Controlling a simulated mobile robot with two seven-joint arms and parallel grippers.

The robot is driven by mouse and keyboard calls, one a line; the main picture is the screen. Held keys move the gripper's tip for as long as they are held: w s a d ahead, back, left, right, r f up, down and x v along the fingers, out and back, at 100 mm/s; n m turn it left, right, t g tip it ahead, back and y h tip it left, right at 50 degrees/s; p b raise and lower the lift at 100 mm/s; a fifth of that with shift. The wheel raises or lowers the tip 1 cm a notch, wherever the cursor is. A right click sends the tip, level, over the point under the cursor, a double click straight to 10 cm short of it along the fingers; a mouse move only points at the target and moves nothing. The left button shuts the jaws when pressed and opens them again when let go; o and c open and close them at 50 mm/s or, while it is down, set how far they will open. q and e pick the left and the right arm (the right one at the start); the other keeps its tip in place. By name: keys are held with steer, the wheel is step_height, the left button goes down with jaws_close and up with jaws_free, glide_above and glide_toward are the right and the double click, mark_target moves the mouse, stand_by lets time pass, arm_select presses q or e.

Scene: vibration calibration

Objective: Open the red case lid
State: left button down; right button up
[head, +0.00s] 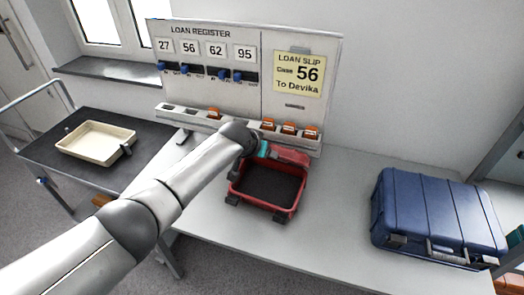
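The red case (234,195) stands on the table below the register board, in the middle of the head view. Its dark inside shows within a red rim. A red panel (289,154) at its back edge looks like the lid, swung up and back. My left gripper (264,150) is at the back left of the case, by this panel. A teal part shows there, but the fingers are mostly hidden, so I cannot tell whether they grip or only touch it. My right gripper is not in view.
A blue case (435,213) stands on the table (335,235) at the right. The register board (215,50) with a yellow loan slip (299,74) and a ledge of orange-topped items (289,129) stands behind. A cream tray (95,141) sits on a dark cart at the left.

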arm_select(q)
steer(key=shift+d+r, duration=0.1)
steer(key=shift+r, duration=0.05)
stand_by(0.3)
steer(key=shift+c, duration=1.8)
jaws_free()
steer(key=shift+w, duration=0.1)
steer(key=o, duration=0.4)
steer(key=shift+c, duration=0.2)
steer(key=p+v, duration=0.2)
steer(key=v, duration=1.3)
